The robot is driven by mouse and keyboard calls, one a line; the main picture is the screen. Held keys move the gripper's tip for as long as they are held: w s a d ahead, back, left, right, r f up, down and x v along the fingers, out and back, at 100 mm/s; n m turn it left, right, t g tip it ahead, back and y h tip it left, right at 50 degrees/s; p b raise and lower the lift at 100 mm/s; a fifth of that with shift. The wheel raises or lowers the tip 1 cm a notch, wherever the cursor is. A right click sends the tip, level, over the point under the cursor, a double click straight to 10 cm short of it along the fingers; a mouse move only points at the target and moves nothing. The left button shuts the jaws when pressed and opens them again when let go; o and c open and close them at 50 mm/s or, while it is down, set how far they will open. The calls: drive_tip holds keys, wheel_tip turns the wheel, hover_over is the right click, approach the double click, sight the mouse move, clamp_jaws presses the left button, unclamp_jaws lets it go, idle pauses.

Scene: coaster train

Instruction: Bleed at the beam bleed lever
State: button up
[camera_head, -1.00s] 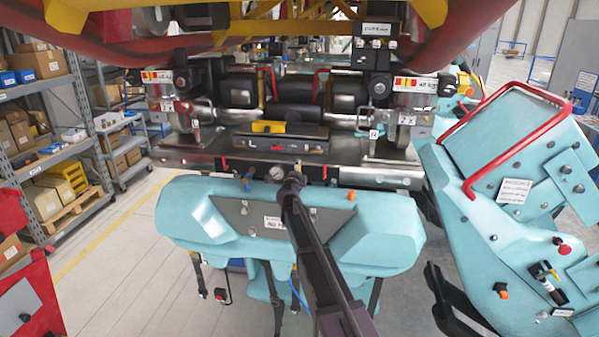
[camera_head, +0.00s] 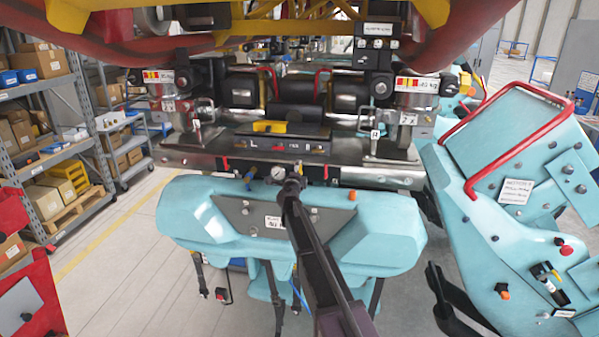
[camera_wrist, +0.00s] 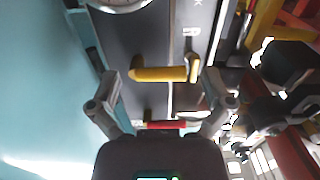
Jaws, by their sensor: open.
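My gripper (camera_head: 290,184) is at the dark strip along the top edge of the teal beam cover (camera_head: 205,222). In the wrist view, my gripper (camera_wrist: 163,90) is open, its two fingers spread on either side of a yellow lever (camera_wrist: 160,74). The yellow lever lies across the dark panel (camera_wrist: 140,45) between the fingers, with a visible gap to each. A red lever (camera_wrist: 163,125) lies closer to the gripper's palm. No readable label tells which is the beam bleed lever. In the head view my gripper hides the yellow lever.
An orange knob (camera_head: 352,196) is to the right. The train underframe (camera_head: 290,147) is close above. A teal unit with a red rail (camera_head: 520,185) stands at right.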

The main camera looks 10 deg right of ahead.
drive_tip(key=v, duration=1.1)
drive_tip(key=s+a+f+n+g+y+b, duration=0.35)
drive_tip(key=s+f+n+y+b, duration=0.3)
drive_tip(key=f+n, duration=0.4)
drive_tip(key=s+a+f+n+g+y+b, duration=0.2)
drive_tip(key=s+f+n+g+y+b, duration=0.3)
drive_tip(key=s+f+n, duration=0.55)
drive_tip(key=s+d+f+g+h+b, duration=0.3)
drive_tip(key=s+d+f, duration=0.3)
drive_tip(key=s+f, duration=0.3)
drive_tip(key=s+d+f+g+h+b, duration=0.3)
drive_tip(key=s+d+f+g+b, duration=0.2)
drive_tip(key=s+f, duration=0.4)
drive_tip(key=shift+s+d+g+b, duration=0.35)
drive_tip(key=shift+d+b, duration=0.15)
drive_tip(key=shift+d, duration=0.25)
